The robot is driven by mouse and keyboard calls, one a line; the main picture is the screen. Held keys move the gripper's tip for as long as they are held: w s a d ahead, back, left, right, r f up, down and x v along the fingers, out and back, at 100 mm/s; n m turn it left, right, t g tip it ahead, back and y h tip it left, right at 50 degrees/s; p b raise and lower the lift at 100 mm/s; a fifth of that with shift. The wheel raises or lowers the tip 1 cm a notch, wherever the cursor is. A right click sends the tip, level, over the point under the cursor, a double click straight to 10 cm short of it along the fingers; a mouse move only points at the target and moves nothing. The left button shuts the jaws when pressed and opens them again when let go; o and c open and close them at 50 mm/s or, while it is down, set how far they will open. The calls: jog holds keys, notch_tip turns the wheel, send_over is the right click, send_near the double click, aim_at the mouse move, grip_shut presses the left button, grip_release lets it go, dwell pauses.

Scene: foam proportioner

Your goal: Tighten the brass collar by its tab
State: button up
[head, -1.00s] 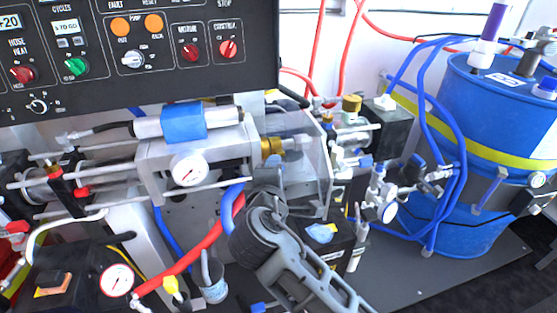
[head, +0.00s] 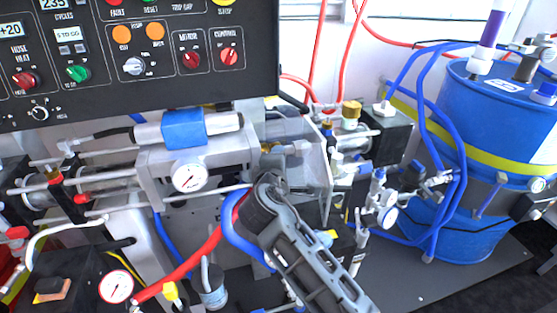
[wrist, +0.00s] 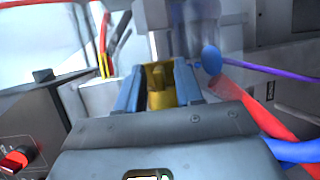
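The brass collar (head: 267,149) shows in the head view to the right of the pressure gauge, by the clear guard, partly hidden behind my wrist. In the wrist view the brass collar (wrist: 161,99) lies between the two blue-grey fingers of my gripper (wrist: 159,75). A narrow brass piece, seemingly its tab, stands upright between the fingertips. The fingers are apart, and I cannot make out firm contact on either side.
A white-faced gauge (head: 190,177) is left of my wrist. A red hose (head: 195,258) and a blue hose (head: 236,235) run close by. The clear guard (head: 310,165) stands just right of the collar. A blue drum (head: 500,120) stands at the right.

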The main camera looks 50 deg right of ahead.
jog(key=shift+c, duration=0.3)
grip_shut()
jog(key=shift+f+b, duration=0.15)
jog(key=shift+b, duration=0.15)
jog(key=f+h+b, duration=0.1)
jog(key=b, duration=0.4)
jog(key=shift+a+f+m+t+b, duration=0.1)
jog(key=shift+f+m+t+b, duration=0.2)
jog(key=shift+t+b, duration=0.1)
jog(key=f+t+h+b, duration=0.1)
jog(key=h+b, duration=0.1)
jog(key=b, duration=0.5)
jog(key=shift+m, duration=0.4)
jog(key=t+h+b, duration=0.1)
jog(key=b, duration=0.5)
jog(key=shift+f+m+b, duration=0.3)
jog(key=shift+f+m, duration=0.1)
jog(key=shift+h+b, duration=0.6)
jog(key=shift+b, duration=0.5)
jog(key=shift+m+b, duration=0.3)
jog(key=shift+b, duration=0.2)
jog(key=shift+w+r+t+h+b, duration=0.1)
jog(key=shift+t+h+b, duration=0.2)
jog(key=shift+b, duration=0.65)
